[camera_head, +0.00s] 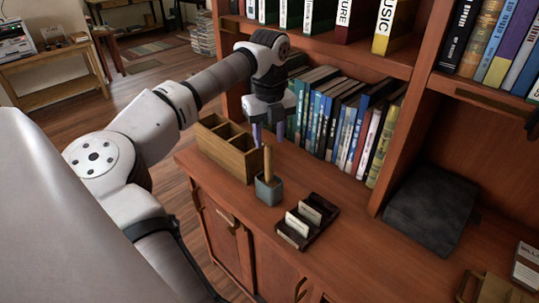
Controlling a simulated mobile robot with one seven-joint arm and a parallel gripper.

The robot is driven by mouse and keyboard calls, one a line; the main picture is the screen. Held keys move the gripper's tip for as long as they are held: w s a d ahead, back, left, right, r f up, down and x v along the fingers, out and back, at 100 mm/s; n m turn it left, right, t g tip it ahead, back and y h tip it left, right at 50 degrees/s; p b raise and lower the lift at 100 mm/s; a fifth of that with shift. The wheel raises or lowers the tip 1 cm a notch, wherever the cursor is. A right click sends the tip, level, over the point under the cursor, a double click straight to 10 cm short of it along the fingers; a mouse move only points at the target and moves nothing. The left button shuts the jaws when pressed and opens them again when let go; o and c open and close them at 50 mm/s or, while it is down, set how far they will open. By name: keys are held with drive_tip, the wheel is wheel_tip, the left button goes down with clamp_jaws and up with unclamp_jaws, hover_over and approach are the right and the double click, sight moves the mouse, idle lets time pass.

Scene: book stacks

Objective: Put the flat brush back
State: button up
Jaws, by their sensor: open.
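My gripper (268,133) is open and points down above the cabinet top, in front of the row of books. A small blue-grey square cup (269,190) stands on the cabinet top just below and in front of it. A light wooden, upright stick-like piece (267,161) stands in the cup, a little below the fingertips. It may be the flat brush; its lower end is hidden in the cup. The picture is too small to tell whether the fingers reach around its top. No other brush can be made out.
A wooden box with compartments (236,164) stands left of the cup. A dark card holder (306,221) lies to the right. Upright books (345,130) line the back. A dark flat case (433,207) lies further right. Some bare cabinet top (350,250) is free in front.

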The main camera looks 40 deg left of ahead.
drive_tip(key=shift+r, duration=2)
drive_tip(key=shift+s, duration=0.1)
